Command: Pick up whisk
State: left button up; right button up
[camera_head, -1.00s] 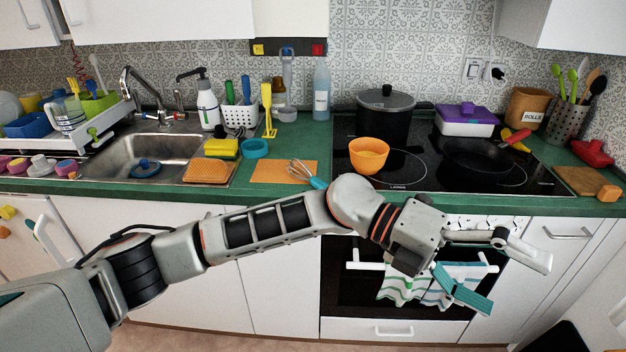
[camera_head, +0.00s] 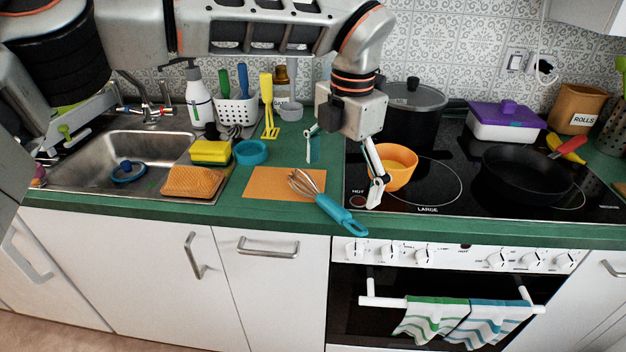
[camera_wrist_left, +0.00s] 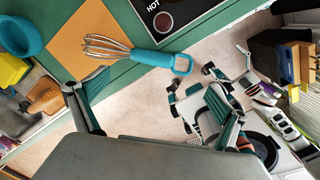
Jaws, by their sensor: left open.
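The whisk (camera_head: 328,203) has a blue handle and a wire head. It lies on the green counter near its front edge, with its wire head over an orange mat (camera_head: 262,186). In the left wrist view the whisk (camera_wrist_left: 140,54) lies beyond the fingers, its handle pointing right. My left gripper (camera_head: 343,170) is open and empty, pointing down above the counter just behind the whisk. It also shows in the left wrist view (camera_wrist_left: 155,100), fingers wide apart. The whisk is apart from the fingers. My right gripper is not seen in the head view.
An orange bowl (camera_head: 398,167) stands on the hob close to my left gripper's right finger. A blue ring-shaped dish (camera_head: 251,152), a yellow sponge (camera_head: 211,152) and an orange sponge (camera_head: 192,182) lie left of the mat. A black pan (camera_head: 525,172) is at right.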

aim_at(336, 215)
pick_arm(q)
jog(key=shift+s+f, duration=0.2)
jog(key=shift+f, duration=1.4)
jog(key=f, duration=0.4)
jog(key=shift+a+f+b, duration=0.15)
jog(key=shift+a+b, duration=0.05)
jog(key=shift+b, duration=0.2)
jog(key=shift+f, duration=0.15)
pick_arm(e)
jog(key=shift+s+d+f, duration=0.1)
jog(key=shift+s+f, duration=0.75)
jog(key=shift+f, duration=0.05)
pick_arm(q)
jog(key=c, duration=1)
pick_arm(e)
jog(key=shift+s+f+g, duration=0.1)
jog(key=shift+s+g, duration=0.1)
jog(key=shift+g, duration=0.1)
pick_arm(q)
jog(key=shift+r, duration=0.2)
